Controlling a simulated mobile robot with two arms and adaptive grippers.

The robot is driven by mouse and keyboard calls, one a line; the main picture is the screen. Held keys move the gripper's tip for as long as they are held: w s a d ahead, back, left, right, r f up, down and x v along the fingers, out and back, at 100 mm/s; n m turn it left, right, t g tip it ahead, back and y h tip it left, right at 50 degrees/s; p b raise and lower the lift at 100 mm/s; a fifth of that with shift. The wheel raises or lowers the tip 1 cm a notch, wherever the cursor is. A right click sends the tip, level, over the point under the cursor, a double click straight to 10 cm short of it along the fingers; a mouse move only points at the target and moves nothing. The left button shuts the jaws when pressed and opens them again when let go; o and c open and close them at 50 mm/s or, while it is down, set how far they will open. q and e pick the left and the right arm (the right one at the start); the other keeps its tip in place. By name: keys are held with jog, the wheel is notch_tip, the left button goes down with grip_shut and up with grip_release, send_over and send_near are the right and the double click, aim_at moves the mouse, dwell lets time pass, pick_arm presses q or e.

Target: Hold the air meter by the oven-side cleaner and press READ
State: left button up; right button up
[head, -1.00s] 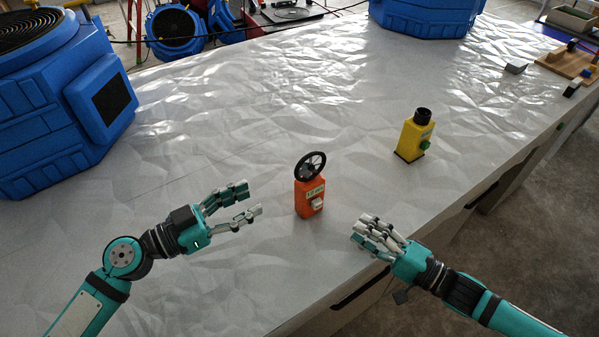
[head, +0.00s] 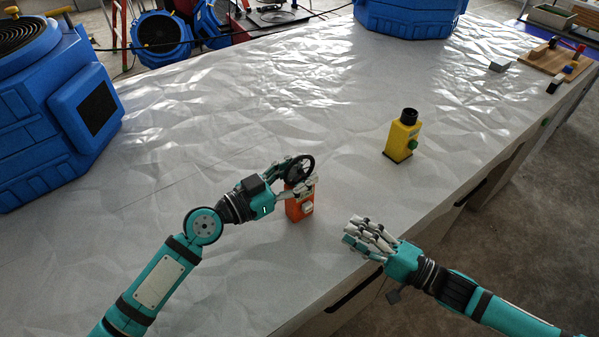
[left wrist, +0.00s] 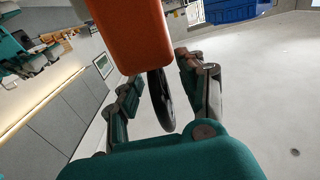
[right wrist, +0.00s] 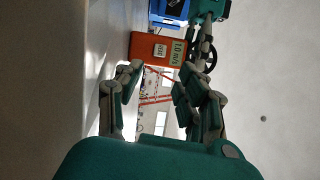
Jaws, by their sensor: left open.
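The air meter (head: 299,210) is an orange upright box with a black vane wheel on top, a small display and a pale button on its front. It stands on the pale covered table. My left gripper (head: 300,180) is open, its fingers around the meter's upper part just below the wheel and hiding some of it; contact is unclear. The left wrist view shows the orange body (left wrist: 130,35) and wheel between the fingers. My right gripper (head: 352,236) is open and empty, to the right and nearer. The right wrist view shows the meter's front (right wrist: 148,48), reading about 1.0 m/s.
A yellow device (head: 400,140) with a black top and green knob stands farther right. Large blue machines stand at the left (head: 60,120) and back (head: 410,15). A wooden board (head: 555,60) lies at the far right. No oven is recognizable.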

pick_arm(q)
jog(key=shift+c, duration=0.5)
grip_shut()
pick_arm(e)
grip_shut()
dwell(1.0)
